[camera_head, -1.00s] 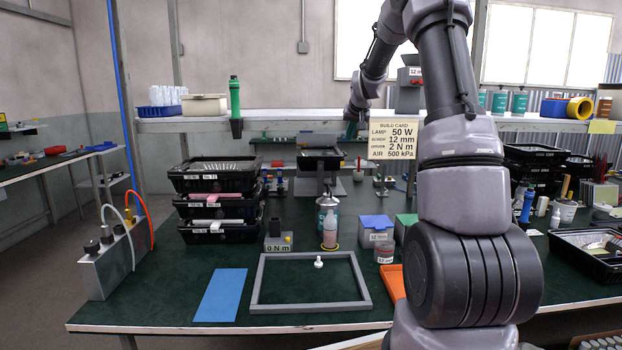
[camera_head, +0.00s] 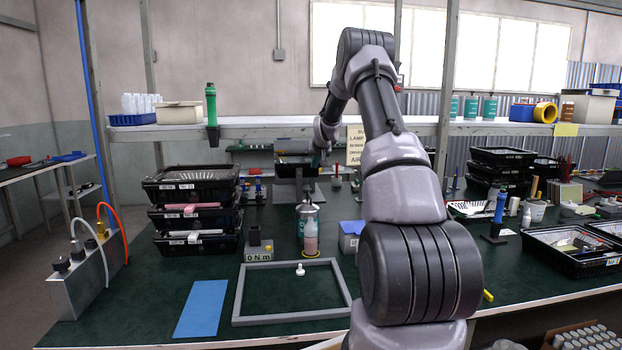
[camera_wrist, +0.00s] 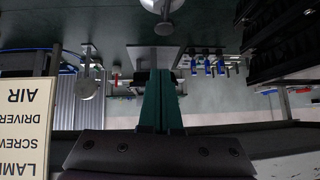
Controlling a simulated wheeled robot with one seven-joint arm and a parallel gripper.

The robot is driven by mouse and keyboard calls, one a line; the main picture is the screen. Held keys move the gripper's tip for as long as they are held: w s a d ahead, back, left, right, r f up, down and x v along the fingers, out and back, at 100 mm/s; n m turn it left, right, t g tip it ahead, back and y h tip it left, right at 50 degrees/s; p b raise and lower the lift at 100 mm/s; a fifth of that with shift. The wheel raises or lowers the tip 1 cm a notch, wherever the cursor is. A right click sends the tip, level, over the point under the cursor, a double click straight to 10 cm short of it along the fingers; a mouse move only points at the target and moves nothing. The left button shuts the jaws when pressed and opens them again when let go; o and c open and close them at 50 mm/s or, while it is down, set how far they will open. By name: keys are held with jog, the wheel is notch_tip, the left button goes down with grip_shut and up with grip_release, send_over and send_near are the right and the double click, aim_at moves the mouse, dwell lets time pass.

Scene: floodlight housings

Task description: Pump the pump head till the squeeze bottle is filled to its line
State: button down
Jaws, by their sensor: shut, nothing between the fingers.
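The squeeze bottle (camera_head: 310,239) is pinkish and stands upright on a yellow ring on the green bench. Its fill line is too small to make out. Right behind it stands a can with a silver domed top (camera_head: 307,209), apparently the pump; its pump head is not clear in the head view. A round metal top with a small knob shows at the top edge of the wrist view (camera_wrist: 163,10), probably the same can. My gripper (camera_head: 320,158) has teal fingers (camera_wrist: 161,95), shut and empty, above and behind the can, apart from it.
A grey frame (camera_head: 240,293) around a small white nozzle cap (camera_head: 300,269) lies in front. A torque block (camera_head: 258,251) stands left of the bottle, a blue-lidded box (camera_head: 350,232) right. Stacked black trays (camera_head: 192,212) stand left. A build card (camera_head: 355,147) hangs from the shelf (camera_head: 270,124).

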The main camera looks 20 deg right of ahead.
send_over(310, 190)
notch_tip(310, 190, down, 7)
jog(key=shift+s+f, duration=0.2)
jog(key=shift+f, duration=1.65)
jog(key=shift+s+a+f, duration=0.1)
jog(key=shift+f, duration=1.15)
jog(key=s+r, duration=0.7)
jog(key=r, duration=0.4)
jog(key=shift+a+r, duration=0.15)
jog(key=shift+a, duration=0.3)
